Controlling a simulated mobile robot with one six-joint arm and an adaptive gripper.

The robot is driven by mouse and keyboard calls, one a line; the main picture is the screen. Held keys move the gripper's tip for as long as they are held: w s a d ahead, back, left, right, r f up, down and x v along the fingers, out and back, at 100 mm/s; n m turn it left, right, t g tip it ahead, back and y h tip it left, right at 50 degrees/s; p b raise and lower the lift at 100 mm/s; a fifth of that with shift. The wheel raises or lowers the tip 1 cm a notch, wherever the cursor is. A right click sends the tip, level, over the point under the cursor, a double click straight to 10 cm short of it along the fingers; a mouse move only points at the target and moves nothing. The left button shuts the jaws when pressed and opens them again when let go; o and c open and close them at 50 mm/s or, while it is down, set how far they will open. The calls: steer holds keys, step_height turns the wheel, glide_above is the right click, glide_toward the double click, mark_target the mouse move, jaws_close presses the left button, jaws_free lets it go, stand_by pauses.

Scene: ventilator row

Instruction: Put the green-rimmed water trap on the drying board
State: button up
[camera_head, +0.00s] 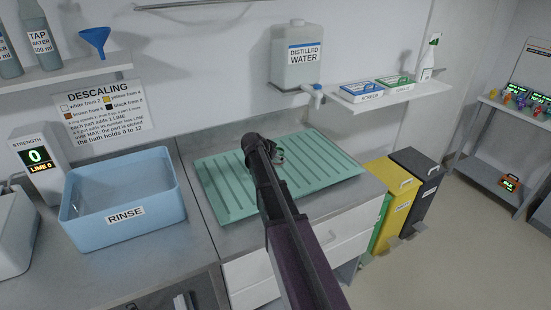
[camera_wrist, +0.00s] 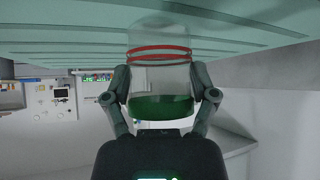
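The water trap (camera_wrist: 160,75) is a clear cup with red rings around its middle and a green band at the end nearest my palm. My gripper (camera_wrist: 163,97) has a finger on each side of it and looks closed on it. The green ribbed drying board (camera_head: 222,190) lies on the counter. In the head view my gripper (camera_head: 272,153) is over the board's middle, and my arm hides most of the trap. In the wrist view the trap's clear end is at the board (camera_wrist: 255,45); I cannot tell whether it touches.
A blue rinse tub (camera_head: 125,213) stands left of the board. A distilled water container (camera_head: 298,58) with a tap is behind it. A wall shelf (camera_head: 390,97) holds two labelled trays at right. Yellow (camera_head: 393,205) and black bins stand beyond the counter. The board around my gripper looks bare.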

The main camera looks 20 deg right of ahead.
steer(key=shift+o, duration=0.6)
steer(key=shift+r, duration=0.2)
steer(key=p+v, duration=0.8)
steer(key=v, duration=0.4)
steer(key=shift+p, duration=0.35)
steer(key=shift+s+f, duration=0.1)
steer(key=s+a+f+n+y, duration=0.1)
steer(key=s+a+n, duration=0.1)
steer(key=s, duration=0.1)
steer(key=s+a+f+n+g+y, duration=0.1)
steer(key=s+a, duration=0.2)
steer(key=s, duration=0.1)
steer(key=s+a+f+n+y, duration=0.1)
steer(key=s+a+n, duration=0.1)
steer(key=s, duration=0.2)
steer(key=shift+s+a+f+n+g+y, duration=0.25)
steer(key=shift+f+n+g+y, duration=0.05)
steer(key=shift+f, duration=0.1)
steer(key=s+a+f+n+g+y, duration=0.1)
steer(key=s+a+n+g+y, duration=0.1)
steer(key=s+a+n+y, duration=0.2)
steer(key=s+a+n, duration=0.3)
steer(key=s+a, duration=0.2)
steer(key=s, duration=0.3)
steer(key=shift+s+f+n+y, duration=0.3)
steer(key=shift+f, duration=0.05)
